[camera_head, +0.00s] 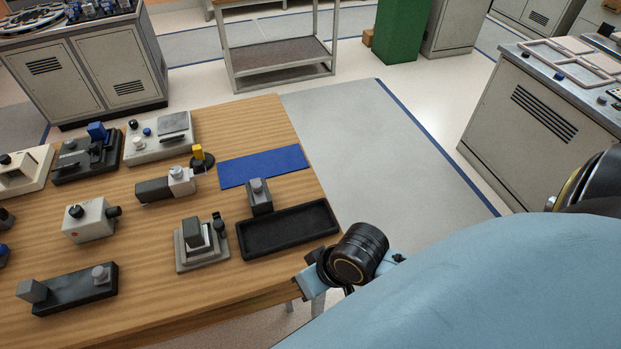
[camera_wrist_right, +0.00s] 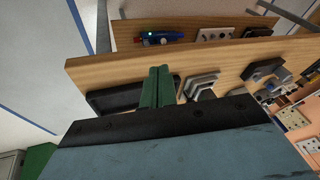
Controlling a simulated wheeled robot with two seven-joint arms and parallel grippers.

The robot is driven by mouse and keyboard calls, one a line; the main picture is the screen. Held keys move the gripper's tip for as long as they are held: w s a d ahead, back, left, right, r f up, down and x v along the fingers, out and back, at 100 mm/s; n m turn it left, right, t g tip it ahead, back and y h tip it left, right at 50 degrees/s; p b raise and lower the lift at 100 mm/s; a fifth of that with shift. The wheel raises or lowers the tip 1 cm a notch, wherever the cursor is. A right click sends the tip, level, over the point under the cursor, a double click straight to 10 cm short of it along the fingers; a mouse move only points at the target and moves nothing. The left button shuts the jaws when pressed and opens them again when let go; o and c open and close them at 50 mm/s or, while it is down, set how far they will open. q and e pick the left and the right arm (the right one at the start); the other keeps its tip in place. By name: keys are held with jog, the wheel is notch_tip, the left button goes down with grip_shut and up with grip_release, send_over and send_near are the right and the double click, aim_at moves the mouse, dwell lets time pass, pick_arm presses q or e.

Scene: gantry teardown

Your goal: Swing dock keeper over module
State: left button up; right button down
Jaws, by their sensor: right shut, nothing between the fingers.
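The dock (camera_head: 202,258) appears to be the stepped light-grey base near the table's front right. A dark grey block, likely the module (camera_head: 194,234), stands upright in it. A small black upright part, likely the keeper (camera_head: 218,224), is at the block's right rear side; it looks beside the block, not over it. The stepped base also shows in the right wrist view (camera_wrist_right: 203,84). My right gripper's green fingers (camera_wrist_right: 157,88) are shut and empty, by the table edge, between the black tray and the dock in that view. The fingertips are hidden in the head view. My left gripper is out of view.
A black tray (camera_head: 288,248) lies right of the dock, with a grey-topped black block (camera_head: 260,196) behind it. A blue mat (camera_head: 262,166) lies farther back. A white box (camera_head: 90,221) and a black fixture (camera_head: 75,290) stand left. Bare wood surrounds the dock's front.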

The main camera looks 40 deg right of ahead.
jog(key=shift+d, duration=0.1)
jog(key=s+d+f+g+h+b, duration=0.1)
jog(key=s+d+f+b, duration=0.15)
jog(key=f, duration=1.15)
jog(key=s+d+f+h+b, duration=0.1)
jog(key=s+d+f, duration=0.2)
jog(key=f, duration=1)
pick_arm(q)
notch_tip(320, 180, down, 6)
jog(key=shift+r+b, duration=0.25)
jog(key=shift+b, duration=0.75)
pick_arm(e)
jog(key=s+d+f+n+g+h, duration=0.1)
jog(key=s+d+f+n, duration=0.1)
jog(key=s+f, duration=1.2)
jog(key=s, duration=0.3)
jog(key=shift+d+n+g, duration=0.3)
jog(key=shift+g, duration=0.1)
jog(key=shift+f, duration=0.1)
